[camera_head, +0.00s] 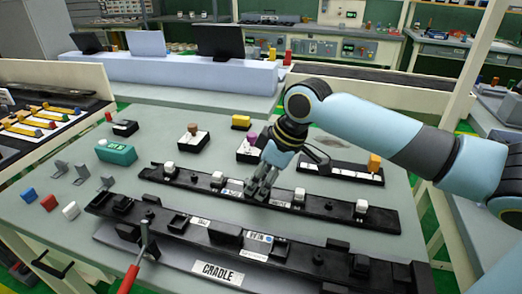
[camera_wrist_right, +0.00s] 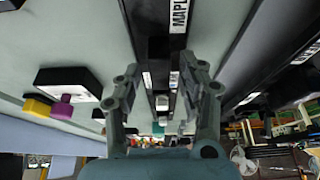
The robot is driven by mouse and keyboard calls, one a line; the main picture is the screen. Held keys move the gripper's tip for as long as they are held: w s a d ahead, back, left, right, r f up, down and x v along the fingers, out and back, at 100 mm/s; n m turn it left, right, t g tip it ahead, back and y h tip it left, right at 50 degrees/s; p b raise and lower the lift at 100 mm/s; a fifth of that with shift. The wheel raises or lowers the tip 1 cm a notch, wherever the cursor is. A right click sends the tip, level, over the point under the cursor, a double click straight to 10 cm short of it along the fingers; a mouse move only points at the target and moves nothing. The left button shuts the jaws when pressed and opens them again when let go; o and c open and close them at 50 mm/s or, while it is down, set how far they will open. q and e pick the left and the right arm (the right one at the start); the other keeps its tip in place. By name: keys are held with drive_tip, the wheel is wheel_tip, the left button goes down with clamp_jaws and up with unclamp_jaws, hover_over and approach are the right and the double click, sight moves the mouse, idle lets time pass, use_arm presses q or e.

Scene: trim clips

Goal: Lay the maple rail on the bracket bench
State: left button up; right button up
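A long black rail (camera_head: 330,207) with several white clips lies across the grey table. A label reading "MAPL", cut off by the picture edge, shows on the dark rail (camera_wrist_right: 151,48) in the right wrist view. My right gripper (camera_head: 262,190) is at the middle of this rail in the head view and hides part of it. In the wrist view my right gripper (camera_wrist_right: 160,82) has its fingers apart, one on each side of the rail; contact cannot be told. No surface is readably labelled as the bracket bench. My left gripper is not in view.
A black fixture labelled CRADLE (camera_head: 218,272) lies in front of the rail. A red-handled tool (camera_head: 130,278) stands at its left. Small grey brackets (camera_head: 82,172) and coloured blocks (camera_head: 48,202) lie at left. A teal box (camera_head: 116,152) and black holders stand behind the rail.

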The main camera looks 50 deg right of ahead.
drive_tip(key=shift+o, duration=0.4)
drive_tip(key=shift+s+d+r, duration=0.1)
drive_tip(key=shift+d+r, duration=0.05)
drive_tip(key=shift+r, duration=0.2)
drive_tip(key=v, duration=1.1)
drive_tip(key=shift+s, duration=0.1)
